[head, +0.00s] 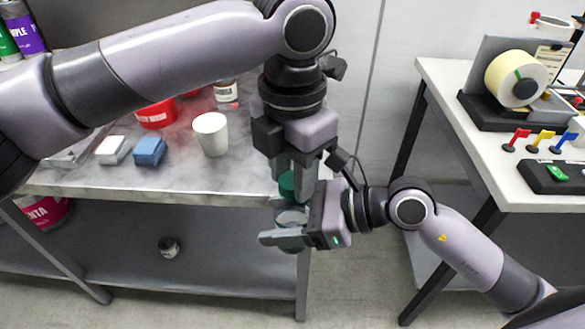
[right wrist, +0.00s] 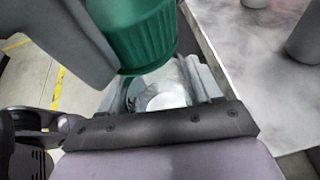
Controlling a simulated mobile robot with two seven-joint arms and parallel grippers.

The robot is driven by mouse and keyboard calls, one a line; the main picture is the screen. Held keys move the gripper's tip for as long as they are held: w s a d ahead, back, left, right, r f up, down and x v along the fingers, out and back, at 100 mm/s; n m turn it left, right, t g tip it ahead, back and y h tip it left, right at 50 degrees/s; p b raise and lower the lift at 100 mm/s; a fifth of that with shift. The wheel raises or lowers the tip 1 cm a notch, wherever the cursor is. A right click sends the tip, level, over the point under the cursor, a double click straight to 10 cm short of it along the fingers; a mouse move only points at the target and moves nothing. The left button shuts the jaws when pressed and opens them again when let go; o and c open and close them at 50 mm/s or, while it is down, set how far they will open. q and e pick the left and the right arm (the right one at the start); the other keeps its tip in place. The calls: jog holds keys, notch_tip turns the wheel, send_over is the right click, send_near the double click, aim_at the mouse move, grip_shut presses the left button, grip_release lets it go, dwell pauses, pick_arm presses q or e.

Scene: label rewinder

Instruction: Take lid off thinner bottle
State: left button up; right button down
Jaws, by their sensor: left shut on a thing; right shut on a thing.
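The thinner bottle (head: 291,217), pale with a white patch, is off the front edge of the left bench, between the fingers of my right gripper (head: 280,222), which is shut on it. It shows partly in the right wrist view (right wrist: 165,92). My left gripper (head: 291,186) points down from above and is shut on the green lid (head: 287,184). In the right wrist view the ribbed green lid (right wrist: 135,35) sits over the bottle's top, with my left gripper's finger beside it. I cannot tell whether lid and bottle still touch. The fingers hide much of the bottle.
The marbled bench top (head: 240,180) holds a white cup (head: 210,134), a blue block (head: 149,151), a white block (head: 113,150) and a red container (head: 157,114). A white table (head: 450,110) with the label rewinder is at right.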

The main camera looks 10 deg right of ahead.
pick_arm(q)
jog(key=n, duration=0.6)
jog(key=shift+n, duration=0.4)
jog(key=n, duration=1)
jog(key=shift+n, duration=0.4)
jog(key=n, duration=0.9)
jog(key=shift+n, duration=0.3)
jog(key=n, duration=0.3)
jog(key=shift+r, duration=0.1)
jog(key=n, duration=0.4)
jog(key=shift+n, duration=0.4)
jog(key=n, duration=0.7)
jog(key=shift+n, duration=0.3)
jog(key=n, duration=1.1)
jog(key=shift+n, duration=0.3)
